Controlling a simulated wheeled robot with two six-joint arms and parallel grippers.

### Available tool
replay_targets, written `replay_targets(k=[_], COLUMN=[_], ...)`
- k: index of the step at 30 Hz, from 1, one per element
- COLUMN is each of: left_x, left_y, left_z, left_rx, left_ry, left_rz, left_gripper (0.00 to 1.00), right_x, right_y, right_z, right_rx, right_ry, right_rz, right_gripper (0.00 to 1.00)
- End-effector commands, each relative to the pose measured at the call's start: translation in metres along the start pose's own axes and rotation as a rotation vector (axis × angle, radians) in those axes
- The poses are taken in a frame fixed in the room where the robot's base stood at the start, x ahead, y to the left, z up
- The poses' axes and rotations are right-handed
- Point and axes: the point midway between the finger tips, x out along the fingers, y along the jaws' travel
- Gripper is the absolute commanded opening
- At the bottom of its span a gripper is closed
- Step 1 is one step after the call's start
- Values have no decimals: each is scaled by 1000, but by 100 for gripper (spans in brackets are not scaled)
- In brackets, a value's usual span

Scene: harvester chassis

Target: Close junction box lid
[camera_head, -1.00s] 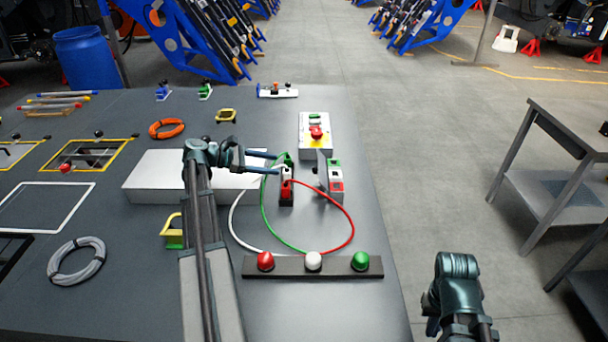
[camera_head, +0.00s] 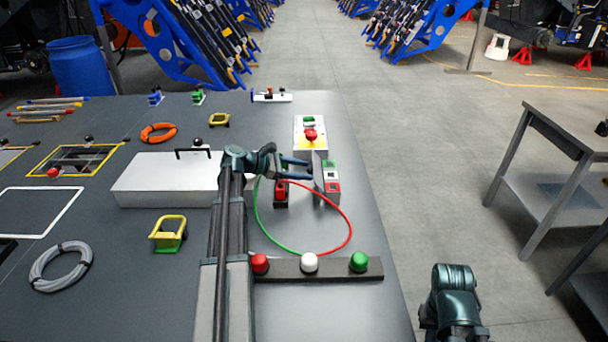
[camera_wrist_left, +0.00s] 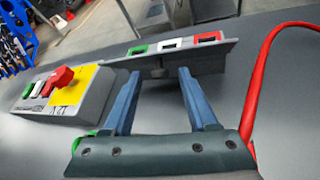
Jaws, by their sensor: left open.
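The junction box (camera_head: 281,196) stands on the dark table, partly hidden behind my left gripper (camera_head: 309,169). Its lid (camera_head: 331,186) stands open and upright just right of the box, with green, white and red windows. In the left wrist view the lid (camera_wrist_left: 205,62) is ahead of my left gripper (camera_wrist_left: 157,78). A small knob (camera_wrist_left: 157,71) on the lid's near face lies between the two blue fingertips. The fingers are apart and empty; I cannot tell whether they touch the lid. Only a teal joint of my right arm shows at lower right; its gripper is not visible.
Green and red cables curve to a strip (camera_head: 285,269) with red, white and green caps. A pale metal box (camera_head: 165,182) lies left. The table's right edge is near.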

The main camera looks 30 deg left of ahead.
Motion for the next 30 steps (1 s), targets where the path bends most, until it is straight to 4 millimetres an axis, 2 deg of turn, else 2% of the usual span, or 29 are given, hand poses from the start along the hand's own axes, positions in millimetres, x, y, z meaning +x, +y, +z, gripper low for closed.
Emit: replay_targets(k=[4,13,22,23,30], left_x=[8,8,8,8,8], left_y=[0,0,0,0,0], left_z=[0,0,0,0,1], left_rx=[0,0,0,0,1], left_ry=[0,0,0,0,3], left_rz=[-1,0,0,0,-1], left_gripper=[58,57,3,0,0], right_x=[3,3,3,3,1], right_y=[0,0,0,0,0], right_z=[0,0,0,0,0], right_rx=[0,0,0,0,0], right_ry=[0,0,0,0,0], right_rz=[0,0,0,0,0], right_gripper=[0,0,0,0,0])
